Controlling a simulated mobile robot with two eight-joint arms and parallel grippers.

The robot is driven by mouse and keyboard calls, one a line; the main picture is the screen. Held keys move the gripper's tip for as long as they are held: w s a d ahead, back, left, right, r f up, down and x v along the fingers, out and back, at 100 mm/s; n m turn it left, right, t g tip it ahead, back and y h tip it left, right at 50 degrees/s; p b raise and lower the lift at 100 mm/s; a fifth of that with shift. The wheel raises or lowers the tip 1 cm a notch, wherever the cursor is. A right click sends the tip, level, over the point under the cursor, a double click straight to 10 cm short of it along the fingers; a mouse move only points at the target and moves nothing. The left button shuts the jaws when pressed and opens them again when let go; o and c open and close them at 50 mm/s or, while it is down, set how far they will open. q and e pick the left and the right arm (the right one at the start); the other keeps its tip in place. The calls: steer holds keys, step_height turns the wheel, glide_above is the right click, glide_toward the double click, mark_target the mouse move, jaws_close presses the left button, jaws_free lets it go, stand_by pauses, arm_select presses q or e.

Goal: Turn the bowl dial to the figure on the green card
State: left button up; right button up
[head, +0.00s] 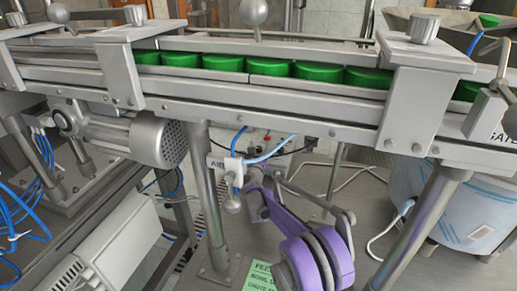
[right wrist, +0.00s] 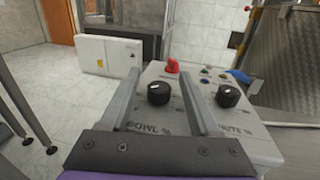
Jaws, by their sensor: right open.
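The bowl dial (right wrist: 158,94) is a black round knob above the word BOWL on a grey control box (right wrist: 200,112) in the right wrist view. A small pale mark shows on its top; the scale figures are too small to read. My right gripper (right wrist: 160,73) is open, with its two fingers reaching out on either side of the bowl dial in the picture; I cannot tell how far off the dial is. Nothing is between the fingers. The green card (head: 261,276) shows at the bottom of the head view, cut off, its figure not readable. My left gripper is out of view.
A second black dial (right wrist: 228,95), marked as the chute, sits right of the right finger. A red button (right wrist: 172,66) and small buttons stand behind. The conveyor (head: 250,95) with several green caps (head: 268,67) crosses the head view above my right arm.

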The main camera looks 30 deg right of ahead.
jaws_close()
stand_by(0.3)
steer(key=shift+m+g+h, duration=0.3)
steer(key=shift+h, duration=0.1)
steer(key=shift+a+m+g+h, duration=0.1)
steer(key=shift+m+g+h, duration=0.8)
steer(key=shift+g+h, duration=0.1)
steer(key=m+g+h, duration=0.2)
steer(key=m+g, duration=0.1)
steer(key=g, duration=0.1)
steer(key=shift+h, duration=0.3)
steer(key=shift+m+g+h, duration=0.5)
steer(key=shift+m+g, duration=0.4)
steer(key=shift+g, duration=0.4)
steer(key=shift+m+g, duration=0.4)
steer(key=shift+g, duration=0.2)
